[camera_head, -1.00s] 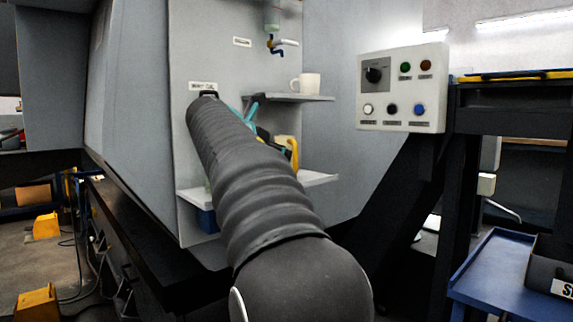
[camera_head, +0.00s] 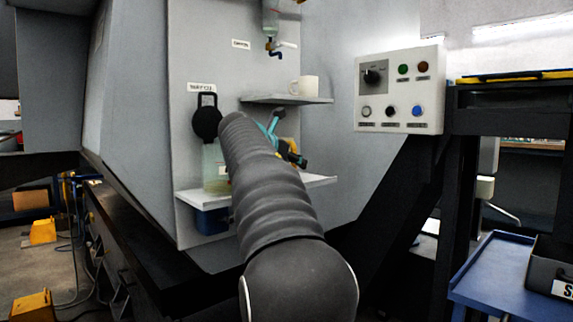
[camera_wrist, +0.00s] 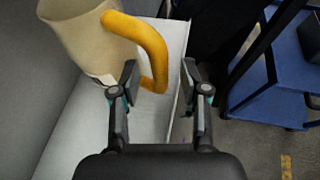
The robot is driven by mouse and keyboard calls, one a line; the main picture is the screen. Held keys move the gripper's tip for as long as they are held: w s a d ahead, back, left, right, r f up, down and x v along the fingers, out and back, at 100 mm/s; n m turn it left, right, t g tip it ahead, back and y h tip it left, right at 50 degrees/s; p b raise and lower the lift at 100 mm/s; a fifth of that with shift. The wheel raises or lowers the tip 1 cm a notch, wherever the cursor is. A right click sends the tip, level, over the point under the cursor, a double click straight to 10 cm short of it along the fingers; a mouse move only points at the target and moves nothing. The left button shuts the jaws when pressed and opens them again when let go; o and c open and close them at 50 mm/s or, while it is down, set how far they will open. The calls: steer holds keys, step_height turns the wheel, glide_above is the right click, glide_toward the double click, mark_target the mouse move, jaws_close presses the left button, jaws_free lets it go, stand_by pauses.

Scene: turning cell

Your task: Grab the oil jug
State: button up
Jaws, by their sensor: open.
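The oil jug (camera_wrist: 88,42) is beige with a thick yellow handle (camera_wrist: 152,48). It stands at the upper left of the wrist view, on a pale shelf (camera_wrist: 140,120). My gripper (camera_wrist: 160,70) is open, with one dark finger on each side of the handle's lower part. I cannot tell whether either finger touches it. In the head view my arm and gripper (camera_head: 284,143) cover almost all of the jug; only a bit of yellow shows beside the gripper.
A white mug (camera_head: 306,86) stands on the upper shelf (camera_head: 285,100). A clear container (camera_head: 213,165) stands left of my arm on the lower shelf (camera_head: 203,199), below a round black part (camera_head: 207,120). A button panel (camera_head: 400,90) is at right. A blue cart (camera_head: 500,265) stands lower right.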

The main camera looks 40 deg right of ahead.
jaws_close()
steer(key=shift+r, duration=0.15)
